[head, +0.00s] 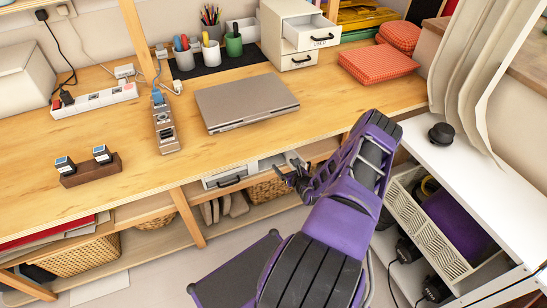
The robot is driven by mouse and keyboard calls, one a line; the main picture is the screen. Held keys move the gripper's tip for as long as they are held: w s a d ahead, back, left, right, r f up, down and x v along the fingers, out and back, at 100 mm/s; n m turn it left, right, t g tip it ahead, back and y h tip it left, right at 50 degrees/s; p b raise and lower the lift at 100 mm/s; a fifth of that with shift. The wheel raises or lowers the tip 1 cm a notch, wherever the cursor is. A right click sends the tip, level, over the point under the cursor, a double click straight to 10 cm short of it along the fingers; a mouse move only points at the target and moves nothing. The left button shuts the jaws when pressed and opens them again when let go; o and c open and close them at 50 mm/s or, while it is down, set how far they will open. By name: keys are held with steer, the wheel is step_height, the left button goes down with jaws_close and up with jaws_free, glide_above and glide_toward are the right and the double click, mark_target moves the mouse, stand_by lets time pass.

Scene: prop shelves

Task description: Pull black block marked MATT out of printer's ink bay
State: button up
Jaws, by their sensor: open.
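No black block with a readable MATT mark shows in the head view. Two small dark blocks with pale blue tops, a left one (65,165) and a right one (102,154), stand in a brown wooden holder (91,175) at the left of the wooden table. A narrow grey-brown device (165,130) with a blue piece at its far end stands upper left of centre; I cannot tell whether it is the printer or has the ink bay. My gripper (291,171) is open, small and dark, near the table's front edge, apart from these things. Nothing shows between its fingers.
A closed laptop (247,102) lies mid-table. Behind it are pen cups (211,55) and a drawer unit (298,60). A white power strip (94,101) is at left. Red cushions (377,65) are at right. A white shelf unit (470,180) stands right of my arm. The front-left tabletop is clear.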

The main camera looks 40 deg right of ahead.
steer(key=b+x, duration=0.3)
steer(key=x, duration=0.8)
steer(key=shift+w+a+f, duration=0.1)
steer(key=shift+w, duration=0.1)
steer(key=shift+w+d+f, duration=0.2)
steer(key=shift+w+d, duration=0.05)
steer(key=shift+w, duration=0.45)
jaws_close()
